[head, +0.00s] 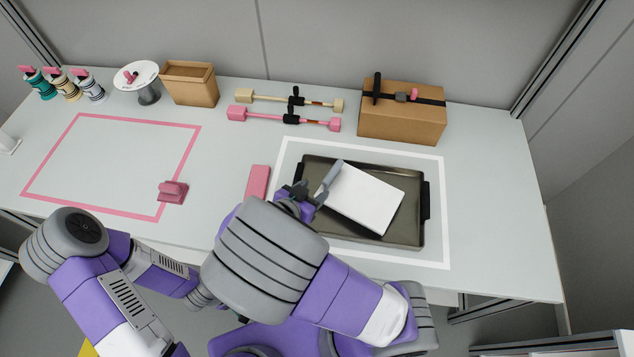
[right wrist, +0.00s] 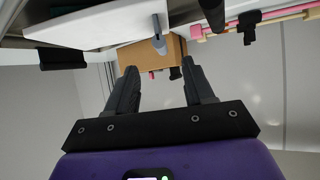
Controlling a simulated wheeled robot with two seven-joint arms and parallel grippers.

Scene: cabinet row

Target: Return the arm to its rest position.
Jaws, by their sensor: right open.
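My right arm reaches over the table's front edge, and its gripper (head: 303,193) is over the left edge of the dark tray. In the right wrist view the gripper (right wrist: 160,78) has its two fingers apart with nothing between them. A white slab (head: 364,197) lies in the tray and also shows in the right wrist view (right wrist: 95,25). A grey elongated piece (head: 329,178) is at the slab's left edge, close to my gripper; I cannot tell whether they touch. My left arm is folded at the lower left, and its gripper does not show.
The dark tray (head: 408,236) sits inside a white outline. A pink block (head: 257,182) lies left of it. A cardboard box (head: 402,124), pink and cream bars (head: 285,119), an open brown box (head: 190,85) and spools stand behind. The pink-outlined area is mostly clear, with a pink-handled piece (head: 172,191) at its corner.

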